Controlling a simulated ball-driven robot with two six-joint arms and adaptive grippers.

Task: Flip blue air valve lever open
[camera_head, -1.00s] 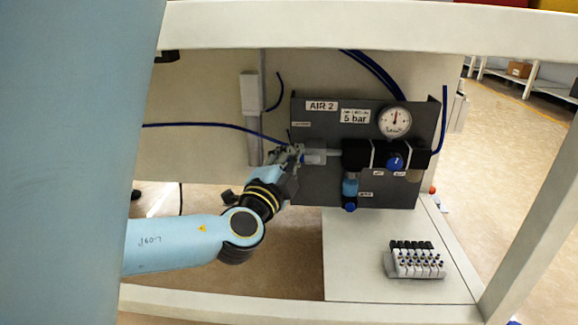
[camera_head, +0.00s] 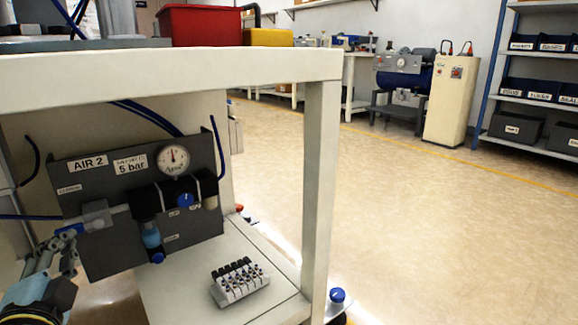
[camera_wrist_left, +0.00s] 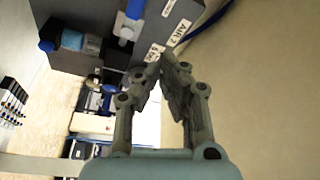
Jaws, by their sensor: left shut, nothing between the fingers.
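The blue lever (camera_head: 70,230) is at the left side of the grey valve body (camera_head: 97,215) on the dark AIR 2 panel (camera_head: 105,262). It points left and slightly down, roughly along the air line. My left gripper (camera_head: 62,250) is just below and left of the lever in the head view; I cannot tell there if they touch. In the left wrist view the lever (camera_wrist_left: 135,8) is at the top, apart from my left gripper (camera_wrist_left: 163,64), whose fingertips are together with nothing between them. My right gripper is not in view.
The gauge (camera_head: 173,158), blue regulator knob (camera_head: 186,200) and filter bowl (camera_head: 151,235) are right of the valve. A valve manifold (camera_head: 240,283) sits on the shelf below. The white bench top (camera_head: 200,78) overhangs the panel, and its leg (camera_head: 319,190) stands right.

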